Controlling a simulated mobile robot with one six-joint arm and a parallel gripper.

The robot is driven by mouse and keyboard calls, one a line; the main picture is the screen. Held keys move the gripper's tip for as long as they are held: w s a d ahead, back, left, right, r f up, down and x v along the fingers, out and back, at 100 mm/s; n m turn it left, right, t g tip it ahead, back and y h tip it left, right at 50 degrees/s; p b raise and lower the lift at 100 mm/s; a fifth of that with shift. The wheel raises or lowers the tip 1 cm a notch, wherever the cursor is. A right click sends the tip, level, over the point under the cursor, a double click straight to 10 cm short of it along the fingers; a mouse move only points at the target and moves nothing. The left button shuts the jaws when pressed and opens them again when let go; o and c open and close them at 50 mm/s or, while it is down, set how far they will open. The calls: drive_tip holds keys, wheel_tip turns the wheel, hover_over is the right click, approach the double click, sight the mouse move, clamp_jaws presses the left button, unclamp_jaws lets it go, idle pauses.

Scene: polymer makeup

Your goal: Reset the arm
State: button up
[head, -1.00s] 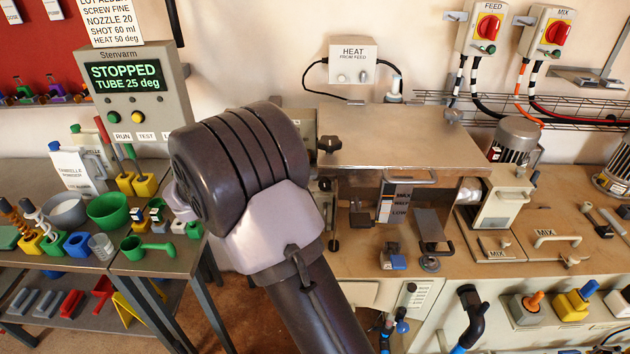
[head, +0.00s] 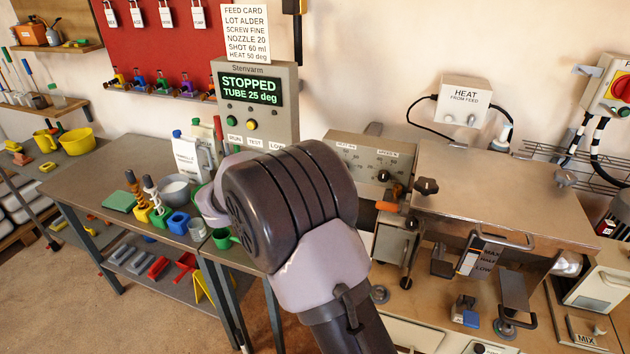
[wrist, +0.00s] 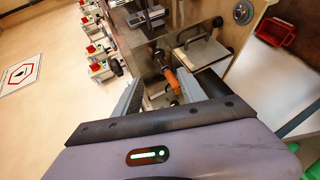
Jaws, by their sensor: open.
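My arm's dark elbow and pale link fill the middle of the head view and hide part of the workbench behind. My gripper is not visible there. In the wrist view my gripper (wrist: 158,82) has its two grey fingers spread apart with nothing held between them. An orange handle (wrist: 174,82) shows beyond and between the fingers; how far away it is I cannot tell. An orange handle also shows in the head view (head: 389,207), just right of my arm.
A display (head: 252,92) reads STOPPED, TUBE 25 deg. The metal-topped machine (head: 500,190) stands close on the right. A grey table (head: 110,180) with cups and tools is at left. Open floor (head: 60,300) lies at lower left. A red tray (wrist: 275,32) shows in the wrist view.

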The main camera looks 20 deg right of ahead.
drive_tip(key=s+a+r+y+b, duration=0.1)
drive_tip(key=s+y+b, duration=0.2)
drive_tip(key=s+y, duration=1)
drive_tip(key=s+a+m+t+y+b, duration=0.1)
drive_tip(key=s+a+m+t+y, duration=0.1)
drive_tip(key=s+a+t, duration=0.4)
drive_tip(key=s+a+y, duration=0.1)
drive_tip(key=s+a, duration=0.2)
drive_tip(key=s, duration=0.2)
drive_tip(key=shift+a+t, duration=0.35)
drive_tip(key=shift+t, duration=0.05)
